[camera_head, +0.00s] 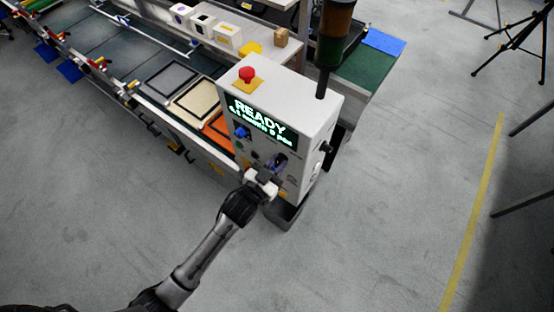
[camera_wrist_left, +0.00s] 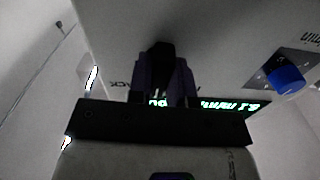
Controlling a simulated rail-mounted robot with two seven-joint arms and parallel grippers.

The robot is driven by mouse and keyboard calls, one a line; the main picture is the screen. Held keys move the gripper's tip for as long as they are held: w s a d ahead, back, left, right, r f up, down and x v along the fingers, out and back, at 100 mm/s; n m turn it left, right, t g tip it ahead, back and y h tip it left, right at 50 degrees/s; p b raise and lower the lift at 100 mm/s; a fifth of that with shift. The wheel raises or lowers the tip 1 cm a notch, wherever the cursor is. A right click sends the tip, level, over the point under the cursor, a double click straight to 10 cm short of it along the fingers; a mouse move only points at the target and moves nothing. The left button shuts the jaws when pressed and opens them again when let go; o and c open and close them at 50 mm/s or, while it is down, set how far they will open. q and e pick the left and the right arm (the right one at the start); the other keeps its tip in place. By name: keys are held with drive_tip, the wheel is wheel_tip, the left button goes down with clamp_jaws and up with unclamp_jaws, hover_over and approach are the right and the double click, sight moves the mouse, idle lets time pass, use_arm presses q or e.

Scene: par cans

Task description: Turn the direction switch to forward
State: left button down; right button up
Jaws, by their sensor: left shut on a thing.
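The control box (camera_head: 290,105) is a white cabinet with a lit READY display (camera_head: 258,118) on its front. My left gripper (camera_head: 274,168) is at the lower front panel, its fingers against the controls there. In the left wrist view, my gripper's dark fingers (camera_wrist_left: 165,82) are shut around a black switch handle (camera_wrist_left: 160,55), which I take for the direction switch. The fingers hide most of it, and I cannot read its labels or its position. My right gripper is not in view.
A blue knob (camera_head: 242,132) sits on the panel left of my gripper; it also shows in the left wrist view (camera_wrist_left: 285,82). A red button (camera_head: 247,74) is on top of the box. A conveyor (camera_head: 150,65) runs behind left.

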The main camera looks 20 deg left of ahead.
use_arm(q)
drive_tip(key=n+p, duration=0.2)
drive_tip(key=n, duration=0.2)
drive_tip(key=shift+r+n, duration=0.1)
drive_tip(key=shift+n, duration=0.2)
drive_tip(key=shift+n+p, duration=1)
drive_tip(key=shift+n, duration=1)
drive_tip(key=c, duration=1)
unclamp_jaws()
drive_tip(key=shift+d, duration=0.1)
drive_tip(key=shift+c, duration=0.2)
